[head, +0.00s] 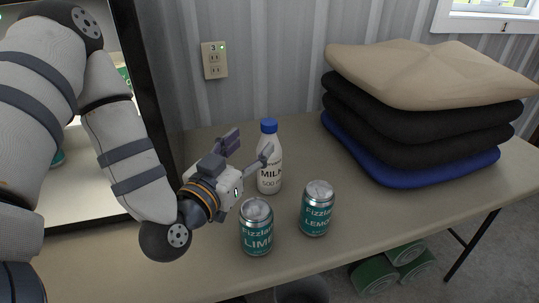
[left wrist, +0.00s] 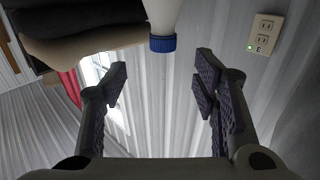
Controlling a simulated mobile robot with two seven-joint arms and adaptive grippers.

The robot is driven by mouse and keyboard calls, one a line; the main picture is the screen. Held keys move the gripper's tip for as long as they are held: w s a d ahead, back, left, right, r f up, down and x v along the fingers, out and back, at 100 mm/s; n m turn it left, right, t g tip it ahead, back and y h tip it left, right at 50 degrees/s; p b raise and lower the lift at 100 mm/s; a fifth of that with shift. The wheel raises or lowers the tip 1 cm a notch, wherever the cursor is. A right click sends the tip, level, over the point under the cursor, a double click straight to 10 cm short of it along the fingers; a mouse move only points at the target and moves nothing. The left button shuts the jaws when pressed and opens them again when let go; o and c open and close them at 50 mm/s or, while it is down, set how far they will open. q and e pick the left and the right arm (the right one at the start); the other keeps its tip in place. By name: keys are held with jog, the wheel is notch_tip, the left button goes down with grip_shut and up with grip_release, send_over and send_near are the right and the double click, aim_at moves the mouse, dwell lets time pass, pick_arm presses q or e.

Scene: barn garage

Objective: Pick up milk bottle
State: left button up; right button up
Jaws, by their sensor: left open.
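The milk bottle (head: 269,172) is white with a blue cap and stands upright on the table, behind the two cans. My left gripper (head: 248,149) is open and empty, with its fingers just left of the bottle's upper part in the head view. One finger overlaps the bottle's edge in the picture; I cannot tell whether it touches. In the left wrist view the bottle's blue cap (left wrist: 163,43) shows at the top, beyond the open fingers (left wrist: 160,88), and not between them. My right gripper is not in view.
A lime can (head: 257,228) and a lemon can (head: 317,210) stand in front of the bottle. A stack of folded cloths or cushions (head: 420,75) fills the table's back right. A dark-framed mirror (head: 150,90) stands at left. The table (head: 400,215) is clear at front right.

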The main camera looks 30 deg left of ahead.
aim_at(265, 127)
pick_arm(q)
jog(key=w, duration=0.3)
jog(key=w+a, duration=0.1)
jog(key=w, duration=0.6)
jog(key=shift+w+a, duration=0.1)
jog(key=shift+a, duration=0.25)
grip_shut()
